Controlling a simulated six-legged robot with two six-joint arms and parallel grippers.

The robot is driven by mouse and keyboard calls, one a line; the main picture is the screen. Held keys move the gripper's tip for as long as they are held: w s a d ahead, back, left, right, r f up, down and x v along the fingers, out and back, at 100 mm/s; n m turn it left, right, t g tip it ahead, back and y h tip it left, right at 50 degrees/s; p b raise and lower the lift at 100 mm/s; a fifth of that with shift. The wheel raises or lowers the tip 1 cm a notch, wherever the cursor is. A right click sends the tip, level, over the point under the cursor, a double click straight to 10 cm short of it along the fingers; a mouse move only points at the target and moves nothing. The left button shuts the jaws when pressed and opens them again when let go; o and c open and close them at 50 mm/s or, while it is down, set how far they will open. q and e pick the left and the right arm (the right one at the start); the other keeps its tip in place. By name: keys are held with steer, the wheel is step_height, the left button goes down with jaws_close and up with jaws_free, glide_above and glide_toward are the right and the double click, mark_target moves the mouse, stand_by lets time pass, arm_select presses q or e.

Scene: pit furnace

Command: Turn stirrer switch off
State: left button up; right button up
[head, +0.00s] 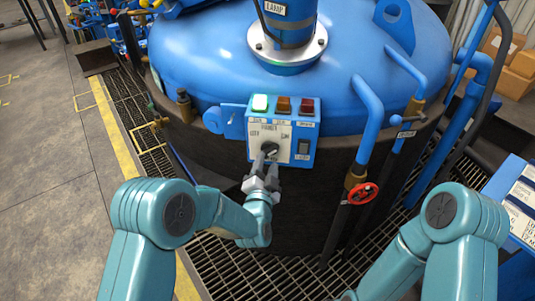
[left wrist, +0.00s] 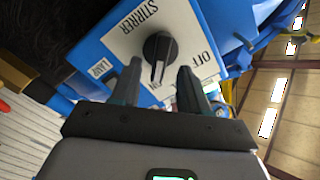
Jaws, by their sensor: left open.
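The stirrer switch is a black rotary knob (left wrist: 158,46) on a white panel marked STIRRER, on the blue control box (head: 314,130) of the furnace. Its white pointer line faces the bottom of the left wrist view. The word OFF stands to the right of the knob there; another label below is partly hidden by a finger. In the head view the knob (head: 269,149) shows just above my fingertips. My left gripper (head: 265,163) is open in front of the panel. In the left wrist view its two fingers (left wrist: 160,70) stand either side of the pointer, holding nothing. My right gripper is out of view.
A dark lamp switch (head: 303,147) sits right of the knob. Blue pipes and a red valve wheel (head: 363,193) stand at the right. Grating (head: 285,271) lies below.

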mark_target(268, 156)
arm_select(q)
steer(key=w, duration=0.2)
steer(key=shift+w+d, duration=0.1)
steer(key=shift+w, duration=0.2)
steer(key=shift+w+d, duration=0.15)
steer(key=shift+w, duration=0.35)
jaws_close()
steer(key=shift+f, duration=0.1)
